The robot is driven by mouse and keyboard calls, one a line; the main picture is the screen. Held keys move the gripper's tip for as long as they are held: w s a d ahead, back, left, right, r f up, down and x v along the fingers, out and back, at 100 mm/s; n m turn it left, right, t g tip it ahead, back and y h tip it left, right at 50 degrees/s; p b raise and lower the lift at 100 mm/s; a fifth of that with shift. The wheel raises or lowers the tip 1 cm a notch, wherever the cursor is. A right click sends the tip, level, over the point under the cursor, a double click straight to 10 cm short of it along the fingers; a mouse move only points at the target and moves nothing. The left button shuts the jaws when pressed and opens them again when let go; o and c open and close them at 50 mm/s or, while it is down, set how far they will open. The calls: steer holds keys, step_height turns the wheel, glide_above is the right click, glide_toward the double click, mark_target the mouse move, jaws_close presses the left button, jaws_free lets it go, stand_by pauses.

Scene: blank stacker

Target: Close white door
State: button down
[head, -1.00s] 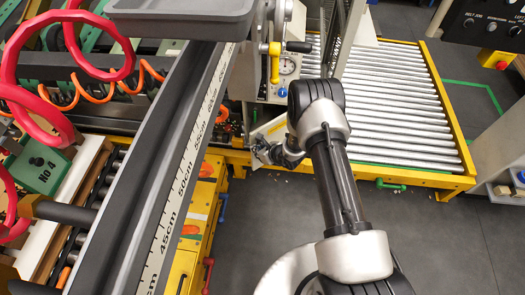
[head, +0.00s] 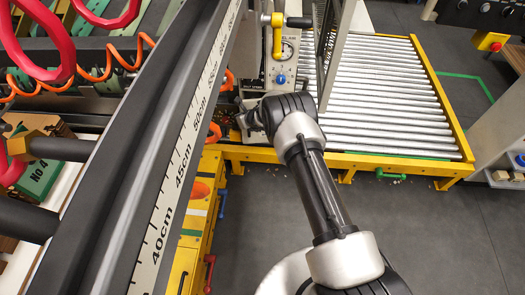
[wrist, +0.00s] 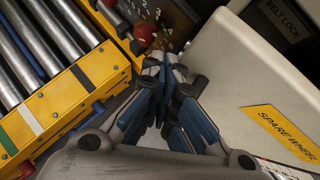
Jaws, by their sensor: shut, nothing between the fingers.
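The white door (wrist: 245,75) shows in the wrist view as a pale panel with a yellow "SPARE WHEEL" label, filling the right side. In the head view I cannot make it out; my arm covers that spot. My gripper (wrist: 163,70) is shut and empty, its fingertips beside the door's left edge. I cannot tell whether they touch it. In the head view my gripper (head: 243,122) is at the foot of the grey machine cabinet (head: 255,70), partly hidden by my wrist.
A "BELT LOCK" plate (wrist: 285,20) is behind the door. A yellow-framed roller conveyor (head: 385,100) stands to the right and a ruled rail (head: 178,190) to the left. A red knob (wrist: 145,34) is near the fingertips. Grey floor (head: 430,230) is clear at front right.

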steer(key=shift+w+a+m+t+h+p, duration=0.2)
steer(key=shift+w+m+h+p, duration=0.4)
steer(key=shift+w+m+p, duration=0.45)
steer(key=shift+w+a+m+t+h+p, duration=0.15)
steer(key=shift+w+m+h+p, duration=0.5)
steer(key=shift+w+p, duration=0.65)
steer(key=shift+s+d, duration=0.1)
steer(key=shift+d+f+b, duration=0.15)
steer(key=shift+b, duration=0.4)
